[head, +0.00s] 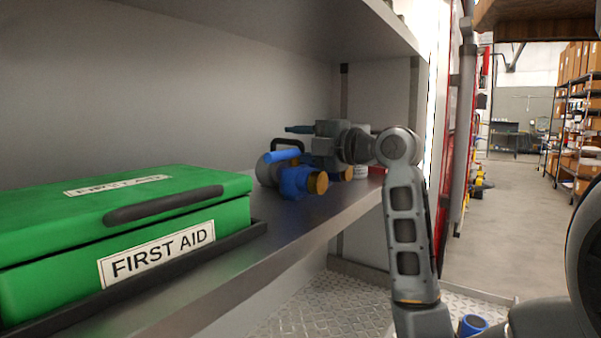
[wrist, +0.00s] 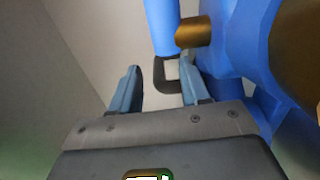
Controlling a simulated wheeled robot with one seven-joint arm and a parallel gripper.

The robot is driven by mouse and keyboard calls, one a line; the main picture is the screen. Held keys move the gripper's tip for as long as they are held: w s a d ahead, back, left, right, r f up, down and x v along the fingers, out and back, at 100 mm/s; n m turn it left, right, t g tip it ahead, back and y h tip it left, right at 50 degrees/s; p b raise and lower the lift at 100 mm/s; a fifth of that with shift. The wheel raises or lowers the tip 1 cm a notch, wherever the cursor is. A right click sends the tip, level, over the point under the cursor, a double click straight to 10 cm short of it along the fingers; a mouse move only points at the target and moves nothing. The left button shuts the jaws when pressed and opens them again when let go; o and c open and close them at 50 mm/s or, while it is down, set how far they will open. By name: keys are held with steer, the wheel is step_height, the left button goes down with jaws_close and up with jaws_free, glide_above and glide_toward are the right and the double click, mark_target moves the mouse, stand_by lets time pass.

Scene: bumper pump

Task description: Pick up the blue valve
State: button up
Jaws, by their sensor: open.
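The blue valve (head: 293,181), with a brass-coloured end and a blue bar on top, sits on the metal shelf towards its far end. My gripper (head: 288,129) is above and slightly behind it, pointing left. In the wrist view, the gripper (wrist: 160,72) is open and its fingers are apart with nothing held. The blue valve (wrist: 228,45) fills the right side there, close to the right finger. Its blue bar (wrist: 161,25) shows ahead of the gap between the fingers. Whether a finger touches the valve I cannot tell.
A green first aid box (head: 120,235) stands in a dark tray at the near left of the shelf (head: 310,222). Another shelf (head: 290,22) hangs above. A dark handle (head: 287,144) rises behind the valve. Shelf space between box and valve is clear.

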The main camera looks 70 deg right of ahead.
steer(key=shift+c, duration=0.4)
jaws_close()
steer(key=shift+f, duration=0.1)
stand_by(0.8)
steer(key=shift+r, duration=0.2)
